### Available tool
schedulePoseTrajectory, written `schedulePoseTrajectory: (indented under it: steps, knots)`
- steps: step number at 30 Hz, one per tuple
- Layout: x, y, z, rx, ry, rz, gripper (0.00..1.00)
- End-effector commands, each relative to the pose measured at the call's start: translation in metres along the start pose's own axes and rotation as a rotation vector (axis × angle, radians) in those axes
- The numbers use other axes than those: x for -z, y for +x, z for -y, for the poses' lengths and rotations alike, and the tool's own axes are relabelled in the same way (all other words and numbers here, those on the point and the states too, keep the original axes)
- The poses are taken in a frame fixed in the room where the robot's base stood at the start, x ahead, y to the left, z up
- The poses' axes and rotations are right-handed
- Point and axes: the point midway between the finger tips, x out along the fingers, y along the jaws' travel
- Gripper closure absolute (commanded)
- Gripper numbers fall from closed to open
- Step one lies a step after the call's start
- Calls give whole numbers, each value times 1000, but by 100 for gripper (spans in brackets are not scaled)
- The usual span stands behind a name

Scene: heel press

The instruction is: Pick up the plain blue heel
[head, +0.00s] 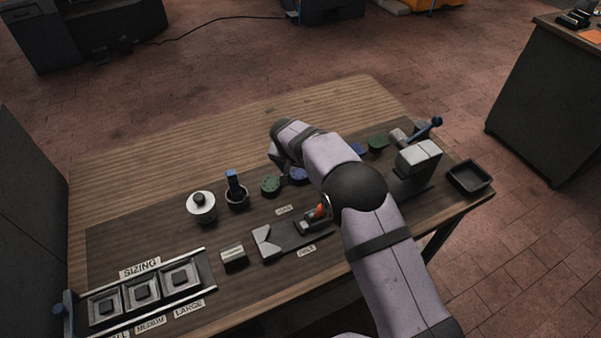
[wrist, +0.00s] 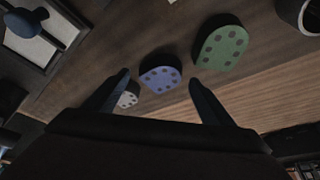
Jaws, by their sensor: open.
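In the head view a blue heel (head: 357,149) with no holes that I can make out shows behind my arm, which hides part of it. A second blue heel (head: 298,175) lies left of my arm. In the wrist view this one (wrist: 160,76) has dark dots on its top, so it is not plain. My gripper (wrist: 159,80) is open and empty, its fingers spread to either side of the dotted blue heel in that view. I cannot tell its height above the table. The fingertips are hard to make out in the head view.
A dotted green heel (head: 270,184) and a pale dotted heel (wrist: 129,99) flank the dotted blue one. Another green heel (head: 377,142) lies beside the plain blue one. A press with a blue-handled lever (head: 427,129) and a black tray (head: 469,177) stand to the right.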

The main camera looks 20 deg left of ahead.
Motion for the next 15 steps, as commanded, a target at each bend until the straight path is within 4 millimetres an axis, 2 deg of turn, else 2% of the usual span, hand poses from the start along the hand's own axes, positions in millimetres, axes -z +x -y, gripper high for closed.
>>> schedulePoseTrajectory:
  steps: [4, 11, 13, 15]
  knots:
    - [0, 8, 0, -1, 0, 0, 23]
    - [0, 9, 0, 0, 0, 0, 23]
    - [0, 9, 0, 0, 0, 0, 35]
    - [0, 9, 0, 0, 0, 0, 52]
